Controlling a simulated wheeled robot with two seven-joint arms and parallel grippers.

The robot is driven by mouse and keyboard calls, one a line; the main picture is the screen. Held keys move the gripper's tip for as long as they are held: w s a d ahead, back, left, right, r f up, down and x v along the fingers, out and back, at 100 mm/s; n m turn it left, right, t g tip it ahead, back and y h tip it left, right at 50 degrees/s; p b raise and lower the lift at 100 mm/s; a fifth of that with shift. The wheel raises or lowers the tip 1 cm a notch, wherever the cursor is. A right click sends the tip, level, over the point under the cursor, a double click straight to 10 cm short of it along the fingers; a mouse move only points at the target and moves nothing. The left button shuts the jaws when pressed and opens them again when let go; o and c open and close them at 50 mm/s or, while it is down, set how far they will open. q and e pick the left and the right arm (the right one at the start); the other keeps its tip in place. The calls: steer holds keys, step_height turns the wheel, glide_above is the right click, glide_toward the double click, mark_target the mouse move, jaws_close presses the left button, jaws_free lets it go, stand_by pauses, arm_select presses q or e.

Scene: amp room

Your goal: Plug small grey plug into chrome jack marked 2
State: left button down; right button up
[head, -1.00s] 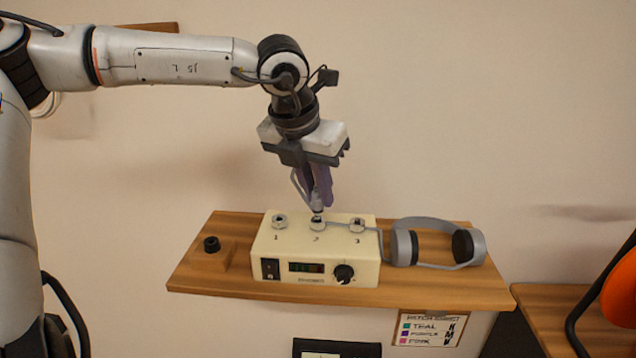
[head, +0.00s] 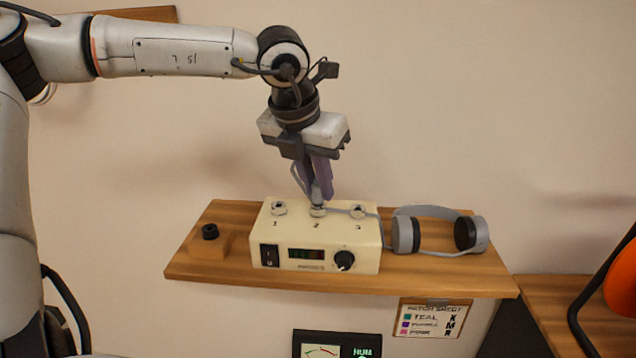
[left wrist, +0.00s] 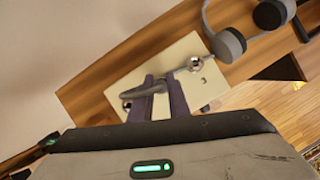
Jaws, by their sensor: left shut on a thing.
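The cream amplifier box (head: 318,238) stands on a wooden shelf, with chrome jacks marked 1 (head: 279,208), 2 (head: 317,211) and 3 (head: 357,211) on its top. My left gripper (head: 322,192) points down over jack 2, its purple fingers shut on the small grey plug (head: 317,198). The plug stands roughly upright, its lower end at jack 2; how deep it sits I cannot tell. In the left wrist view the fingers (left wrist: 160,97) hide jack 2, and jack 3 (left wrist: 194,63) shows beside them. My right gripper is not in view.
Grey headphones (head: 438,233) lie right of the box, joined to the plug by a grey cable. A wooden block with a black ring (head: 210,232) sits at left on the shelf (head: 450,280). A meter (head: 337,346) and a colour card (head: 433,318) are below.

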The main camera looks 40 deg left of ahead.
arm_select(q)
steer(key=c, duration=1.6)
jaws_free()
steer(key=b+v, duration=0.1)
steer(key=v, duration=0.9)
steer(key=shift+r, duration=0.2)
